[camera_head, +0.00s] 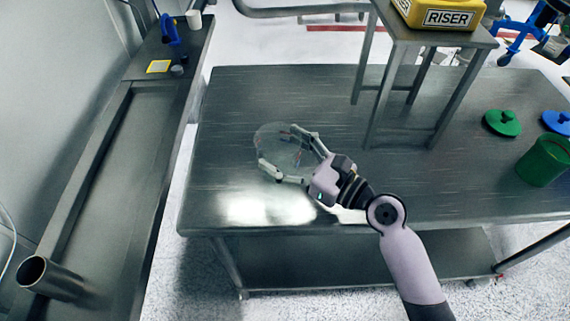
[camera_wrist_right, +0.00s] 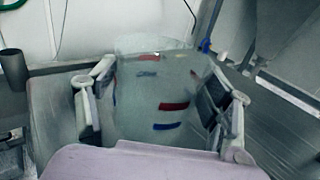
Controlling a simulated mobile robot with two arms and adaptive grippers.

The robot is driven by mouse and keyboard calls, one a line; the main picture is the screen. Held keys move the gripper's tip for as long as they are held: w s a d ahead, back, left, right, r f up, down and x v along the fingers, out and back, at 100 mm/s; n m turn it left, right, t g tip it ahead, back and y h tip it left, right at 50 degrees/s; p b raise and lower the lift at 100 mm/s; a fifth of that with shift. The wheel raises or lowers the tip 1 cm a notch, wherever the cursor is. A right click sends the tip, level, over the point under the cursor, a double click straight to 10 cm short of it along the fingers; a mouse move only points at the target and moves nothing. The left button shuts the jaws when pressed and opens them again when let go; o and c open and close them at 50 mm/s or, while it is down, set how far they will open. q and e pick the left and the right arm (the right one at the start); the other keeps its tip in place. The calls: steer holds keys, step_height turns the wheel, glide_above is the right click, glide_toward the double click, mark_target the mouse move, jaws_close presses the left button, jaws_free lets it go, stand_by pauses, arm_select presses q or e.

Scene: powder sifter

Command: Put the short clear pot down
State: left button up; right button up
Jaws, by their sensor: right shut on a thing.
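The short clear pot (camera_head: 277,142) is see-through, with small red and blue marks. It is over the left part of the dark metal table (camera_head: 235,100) in the head view. My right gripper (camera_head: 287,153) is shut around its sides. In the right wrist view the pot (camera_wrist_right: 155,90) stands between the two fingers (camera_wrist_right: 155,112), with red and blue marks on its wall. I cannot tell whether its base touches the table. My left gripper is not in view.
A metal stand (camera_head: 433,37) bears a yellow box marked RISER (camera_head: 440,14). A green lid (camera_head: 502,122), a green pot (camera_head: 543,160) and a blue lid (camera_head: 556,121) are at the right. The table's left end is mostly clear. A sink counter (camera_head: 120,170) runs along the left.

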mark_target(296, 170)
steer(key=shift+f+b, duration=0.55)
steer(key=shift+f, duration=1.3)
steer(key=o, duration=0.7)
steer(key=shift+f, duration=0.2)
steer(key=o, duration=0.5)
steer(key=shift+r, duration=0.1)
